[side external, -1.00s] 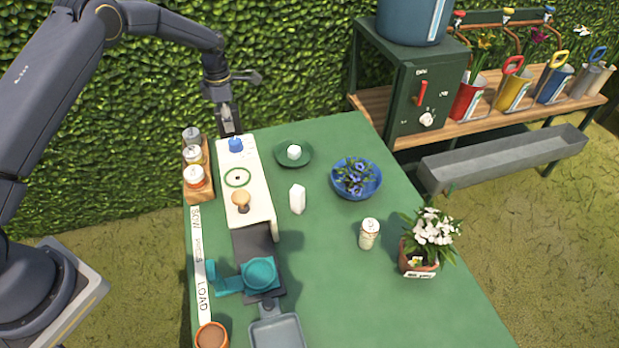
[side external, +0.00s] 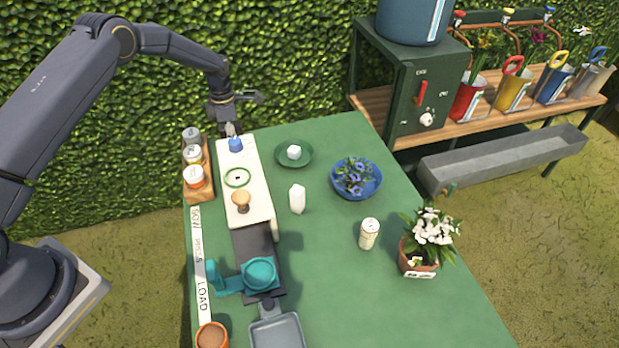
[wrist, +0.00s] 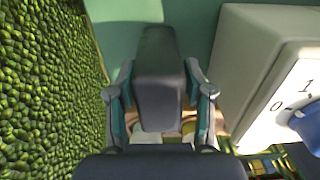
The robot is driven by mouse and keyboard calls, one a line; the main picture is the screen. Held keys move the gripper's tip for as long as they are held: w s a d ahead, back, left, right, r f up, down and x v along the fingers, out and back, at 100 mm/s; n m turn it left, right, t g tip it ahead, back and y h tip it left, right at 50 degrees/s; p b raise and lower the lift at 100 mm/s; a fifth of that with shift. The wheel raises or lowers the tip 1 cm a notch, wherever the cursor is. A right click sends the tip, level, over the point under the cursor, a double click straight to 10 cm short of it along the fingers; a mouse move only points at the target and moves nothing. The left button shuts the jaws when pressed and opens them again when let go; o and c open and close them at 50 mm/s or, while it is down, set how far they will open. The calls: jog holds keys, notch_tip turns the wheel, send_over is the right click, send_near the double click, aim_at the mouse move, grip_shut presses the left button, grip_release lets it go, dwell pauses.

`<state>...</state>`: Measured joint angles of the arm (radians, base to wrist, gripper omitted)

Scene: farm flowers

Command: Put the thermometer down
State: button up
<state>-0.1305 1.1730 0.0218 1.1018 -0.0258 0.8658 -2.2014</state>
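In the wrist view a dark grey block, which I take for the thermometer (wrist: 158,65), sits between the two fingers of my gripper (wrist: 160,108). The teal pads lie along its sides, with its face and any markings turned out of sight. In the side view my gripper (side external: 231,129) points down at the far end of the green table (side external: 340,235), just behind the long white block (side external: 255,195). The held thing is hidden there, and I cannot tell whether it touches the table.
The white block also stands close at the right in the wrist view (wrist: 255,75), with a blue knob (wrist: 308,125). A wooden rack of jars (side external: 196,172) stands left of it. A hedge (wrist: 40,90) is close on the left. A green saucer (side external: 278,158) lies to the right.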

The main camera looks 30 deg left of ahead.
jog(key=shift+o, duration=0.6)
notch_tip(320, 180, up, 12)
jog(key=shift+r, duration=0.1)
jog(key=s+d+r+m+t, duration=0.1)
jog(key=s+d+r+m, duration=0.1)
jog(key=s+r+m, duration=0.65)
jog(key=s+d+r+m+t, duration=0.25)
jog(key=s+r+m, duration=0.2)
jog(key=r, duration=0.65)
jog(key=s+d+r+m+t, duration=0.1)
jog(key=s+d+m+t, duration=0.1)
jog(key=s+m, duration=1.2)
jog(key=s+d, duration=0.1)
jog(key=s, duration=0.6)
jog(key=shift+s+d, duration=0.15)
jog(key=shift+s, duration=0.25)
